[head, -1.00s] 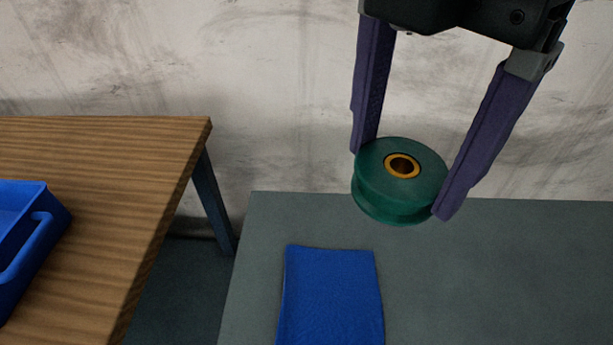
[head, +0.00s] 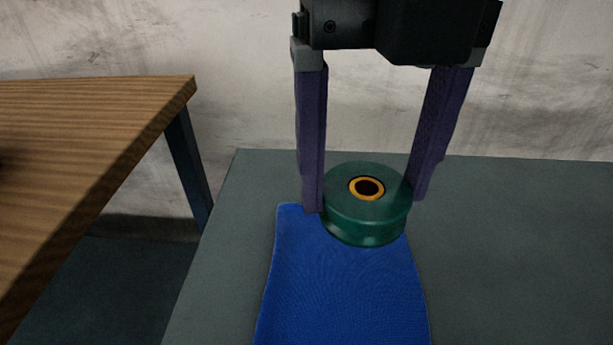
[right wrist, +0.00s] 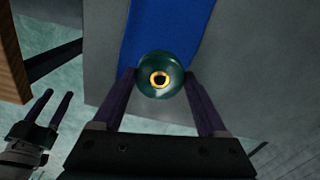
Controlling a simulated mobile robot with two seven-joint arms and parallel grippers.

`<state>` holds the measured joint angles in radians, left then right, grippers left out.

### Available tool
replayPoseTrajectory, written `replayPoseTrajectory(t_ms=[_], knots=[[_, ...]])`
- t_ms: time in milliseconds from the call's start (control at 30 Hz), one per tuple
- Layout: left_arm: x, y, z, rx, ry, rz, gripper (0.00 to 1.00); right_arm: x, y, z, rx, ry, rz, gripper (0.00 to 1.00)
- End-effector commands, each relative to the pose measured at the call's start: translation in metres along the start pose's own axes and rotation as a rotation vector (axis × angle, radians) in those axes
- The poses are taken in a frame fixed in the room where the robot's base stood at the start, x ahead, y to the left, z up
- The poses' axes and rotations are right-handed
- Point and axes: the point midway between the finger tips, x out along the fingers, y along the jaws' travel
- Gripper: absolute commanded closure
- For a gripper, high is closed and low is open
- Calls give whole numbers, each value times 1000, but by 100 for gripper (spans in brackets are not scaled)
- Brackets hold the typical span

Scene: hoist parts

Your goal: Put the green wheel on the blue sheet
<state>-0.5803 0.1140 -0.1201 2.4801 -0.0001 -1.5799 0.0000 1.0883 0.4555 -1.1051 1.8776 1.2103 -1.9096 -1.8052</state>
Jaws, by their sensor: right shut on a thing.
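In the head view the wheel overlaps the far end of the blue sheet (head: 340,290). I cannot tell whether it touches the sheet or hangs just above it. In the right wrist view the wheel (right wrist: 160,77) covers part of the sheet (right wrist: 165,28) near its end. My left gripper (right wrist: 58,93) shows at the lower left there, empty, with its fingers apart.
The sheet lies on a grey table (head: 500,250) with free room to its right. A wooden table (head: 90,130) stands at the left, with a gap between the two. A stained wall (head: 150,40) is behind.

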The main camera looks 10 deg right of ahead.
Motion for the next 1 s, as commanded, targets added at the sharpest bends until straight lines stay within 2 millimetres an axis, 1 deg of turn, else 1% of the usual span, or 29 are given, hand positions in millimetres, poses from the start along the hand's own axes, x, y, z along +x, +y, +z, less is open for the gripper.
replayPoseTrajectory(t_ms=[33,100,200,300,400,567,800,867,1000], knots=[[7,0,2,1,0,-1,45,18,0,0,3,3,0,100],[12,0,4,3,0,-2,45,38,0,0,3,3,-1,100],[18,-1,6,6,-1,-4,45,64,0,0,4,2,0,100],[22,-1,8,8,-1,-6,45,82,0,0,3,0,1,100],[24,-2,8,9,-1,-7,45,92,0,0,4,-1,2,100],[26,-2,9,9,-1,-7,45,102,0,0,3,-2,1,100],[37,-1,12,9,-1,-7,45,136,0,0,4,0,1,100],[37,-1,12,9,-1,-7,45,139,0,1,3,-3,1,100],[36,-1,12,7,-1,-6,45,138,0,1,2,-4,2,100]])
